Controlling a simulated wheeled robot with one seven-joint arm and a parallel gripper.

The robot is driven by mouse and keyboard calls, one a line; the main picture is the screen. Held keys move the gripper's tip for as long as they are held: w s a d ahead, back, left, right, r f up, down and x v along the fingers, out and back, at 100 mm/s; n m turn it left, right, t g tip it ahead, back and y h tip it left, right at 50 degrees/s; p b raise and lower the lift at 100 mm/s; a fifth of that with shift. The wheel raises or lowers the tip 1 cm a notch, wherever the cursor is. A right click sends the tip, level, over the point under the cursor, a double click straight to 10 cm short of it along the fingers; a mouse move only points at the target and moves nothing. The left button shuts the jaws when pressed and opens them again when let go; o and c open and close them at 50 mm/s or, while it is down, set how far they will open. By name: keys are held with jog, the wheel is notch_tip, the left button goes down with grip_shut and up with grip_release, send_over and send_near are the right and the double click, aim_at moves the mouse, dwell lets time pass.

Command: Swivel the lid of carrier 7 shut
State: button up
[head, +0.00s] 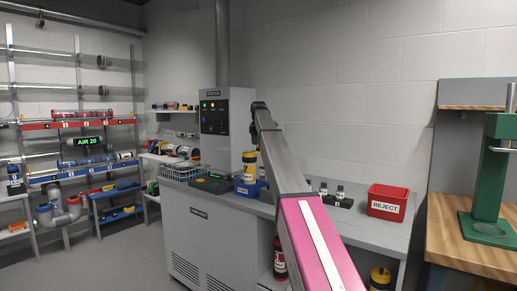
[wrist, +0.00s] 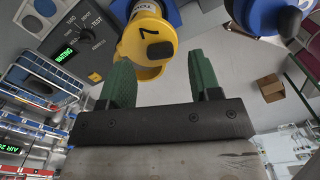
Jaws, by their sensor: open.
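Carrier 7 (wrist: 140,42) is yellow with a black 7 and a dark patch. It shows at the top middle of the wrist view, beside a blue part. A yellow rounded piece at its lower end looks offset, but I cannot tell exactly how the lid sits. My gripper (wrist: 157,60) is open, its two green fingers apart and nothing clasped between them. The carrier's end lies beyond and between the fingertips; contact cannot be judged.
The grey bench bears a wire basket (head: 182,171), a green-lit panel (head: 213,182), small dark-based items (head: 338,198) and a red REJECT bin (head: 388,202). A grey control cabinet (head: 226,120) stands behind. A green press (head: 495,170) is at right. Bench space before the bin is clear.

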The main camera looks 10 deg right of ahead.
aim_at(257, 150)
jog(key=shift+f, duration=1.4)
jog(key=shift+c, duration=0.3)
jog(key=c, duration=0.9)
jog(key=shift+o, duration=0.2)
jog(key=shift+a, duration=0.1)
